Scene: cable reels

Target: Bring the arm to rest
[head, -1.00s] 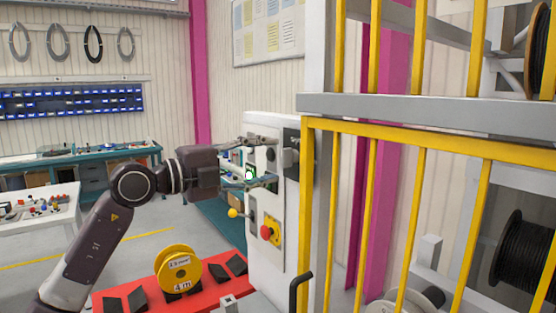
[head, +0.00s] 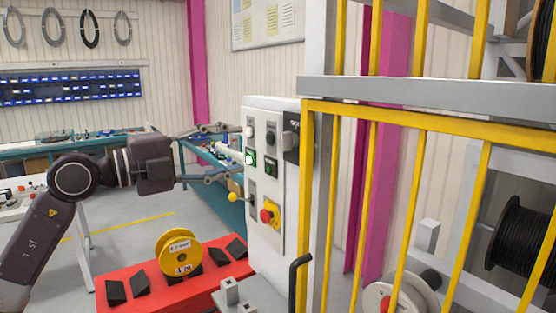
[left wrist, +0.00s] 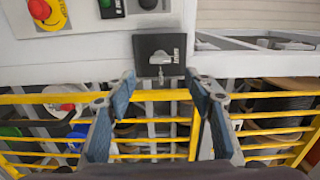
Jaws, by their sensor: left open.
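My left arm reaches in from the left in the head view. Its gripper (head: 236,153) is open and empty, with its fingers pointing right towards the white control cabinet (head: 262,118). The cabinet front carries a lit green button (head: 250,158), a red mushroom button on yellow (head: 266,216) and a black switch box (head: 291,142). In the left wrist view the open fingers (left wrist: 160,88) are spread, with nothing between them. The black switch box (left wrist: 160,50) shows beyond them. My right gripper is out of sight.
Yellow guard bars (head: 375,200) stand right of the cabinet. A red bench (head: 215,272) with a yellow reel (head: 180,255) and black wedges lies below the arm. A yellow-knobbed lever (head: 233,197) sticks out left of the cabinet. Open floor shows at left.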

